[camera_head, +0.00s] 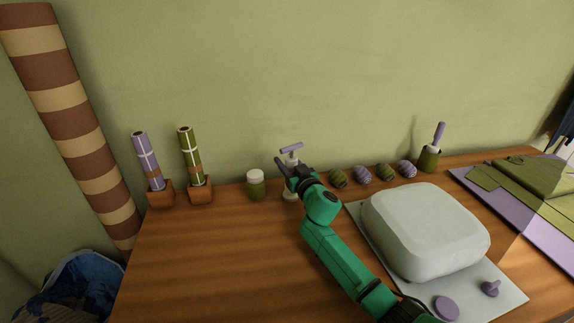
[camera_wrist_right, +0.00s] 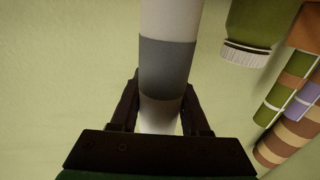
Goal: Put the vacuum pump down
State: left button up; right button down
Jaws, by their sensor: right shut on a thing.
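The vacuum pump (camera_head: 291,160) has a purple T-shaped handle and a pale body. It stands upright near the back of the wooden table, by the wall. In the right wrist view its white body with a grey band (camera_wrist_right: 167,65) runs between the fingers. My right gripper (camera_head: 291,178) is shut around the pump's body, and the fingers (camera_wrist_right: 160,115) sit on both sides of it. The gripper hides part of the pump. I cannot tell whether the pump's base touches the table. My left gripper is in neither view.
A green jar with a white lid (camera_head: 256,186) stands just left of the pump. Several rolled bundles (camera_head: 362,175) lie to its right. A large pale packed bag (camera_head: 425,232) lies on a grey mat (camera_head: 508,296). Two wrapped tubes (camera_head: 194,158) stand at left. The front-left table (camera_head: 210,260) is clear.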

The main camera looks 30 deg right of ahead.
jog(key=shift+f, duration=0.1)
jog(key=shift+c, duration=1.9)
grip_release()
jog(key=shift+s+r, duration=0.2)
jog(key=shift+r, duration=0.05)
jog(key=s, duration=1.1)
jog(key=shift+s, duration=0.35)
jog(key=shift+a, duration=0.1)
